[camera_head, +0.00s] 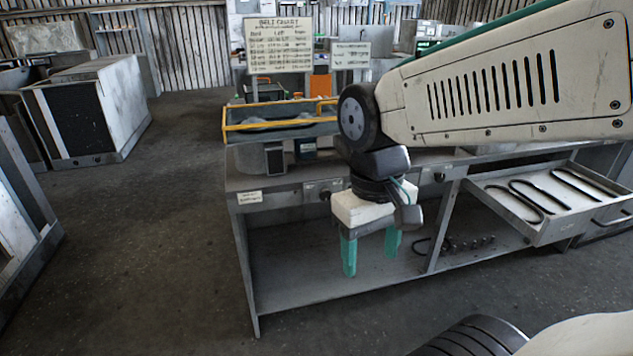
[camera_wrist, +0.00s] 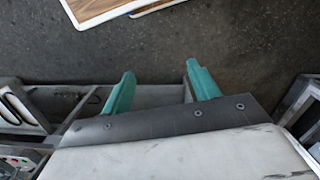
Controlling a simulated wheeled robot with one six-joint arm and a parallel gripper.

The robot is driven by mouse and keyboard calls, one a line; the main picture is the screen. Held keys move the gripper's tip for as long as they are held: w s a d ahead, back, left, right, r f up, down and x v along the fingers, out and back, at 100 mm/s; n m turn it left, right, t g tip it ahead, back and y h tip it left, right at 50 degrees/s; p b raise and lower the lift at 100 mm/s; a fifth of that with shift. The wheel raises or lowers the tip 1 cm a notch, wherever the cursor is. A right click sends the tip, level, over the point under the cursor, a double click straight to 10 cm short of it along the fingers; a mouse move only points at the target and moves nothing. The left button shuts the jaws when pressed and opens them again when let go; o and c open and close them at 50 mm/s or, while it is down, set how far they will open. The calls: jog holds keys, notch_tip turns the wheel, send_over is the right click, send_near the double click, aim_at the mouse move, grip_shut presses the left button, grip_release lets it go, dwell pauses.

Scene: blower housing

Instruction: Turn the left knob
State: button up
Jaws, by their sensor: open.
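The left knob (camera_head: 325,195) is a small dark round knob on the front panel of the grey workbench (camera_head: 270,203). A second dark knob (camera_head: 439,177) sits farther right on the same panel. My gripper (camera_head: 370,266) hangs in front of the bench, to the right of the left knob and lower, apart from it. Its two green fingers point down and are spread, with nothing between them. The wrist view also shows the open fingers (camera_wrist: 160,70), over dark floor and a grey surface. I cannot make out either knob there.
An open drawer (camera_head: 545,230) with dark belts juts out at the right. An orange-edged tray (camera_head: 228,130) and several boxes stand on the bench top. Small dark parts lie on the lower shelf (camera_head: 310,285). The floor (camera_head: 150,240) left of the bench is clear.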

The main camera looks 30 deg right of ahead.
jog(key=w+d+f+m, duration=0.1)
jog(key=w+d+f, duration=0.2)
jog(key=w+f, duration=0.45)
jog(key=w+d+f, duration=0.4)
jog(key=w+f, duration=0.3)
jog(key=f, duration=0.2)
jog(key=n+t+h, duration=0.2)
jog(key=t+h, duration=0.3)
jog(key=t, duration=1.3)
send_near(326, 197)
jog(key=w, duration=0.1)
jog(key=x, duration=0.7)
jog(key=shift+w+d+r, duration=0.1)
jog(key=shift+d+r, duration=0.05)
jog(key=shift+d, duration=0.05)
jog(key=c, duration=1)
